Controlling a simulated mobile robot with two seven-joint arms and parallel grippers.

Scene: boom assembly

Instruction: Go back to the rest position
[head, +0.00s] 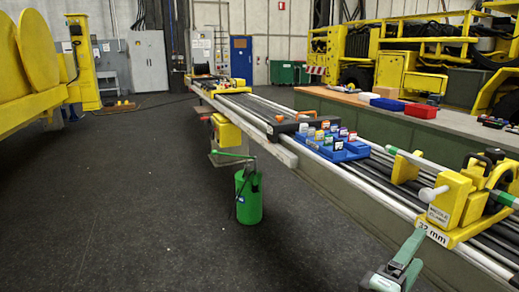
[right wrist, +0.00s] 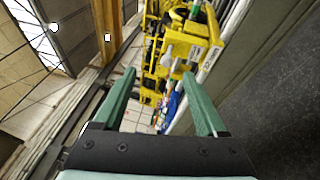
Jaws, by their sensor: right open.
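My right gripper (head: 412,246) is at the bottom right of the head view, in front of the rail bench. Its green fingers also show in the right wrist view (right wrist: 160,75), spread apart with nothing between them. A yellow clamp (head: 452,198) with a white handle and a "32 mm" label sits on the rails just beyond the gripper, apart from it. In the right wrist view the yellow clamp parts (right wrist: 192,48) appear ahead, beyond the fingertips. My left gripper is not in view.
The long rail bench (head: 287,154) runs diagonally from back left to front right. A blue tray (head: 337,153) of small coloured items lies on it. A green canister (head: 249,197) hangs beside the bench. Yellow machinery (head: 30,60) stands left. The dark floor (head: 130,190) at left is clear.

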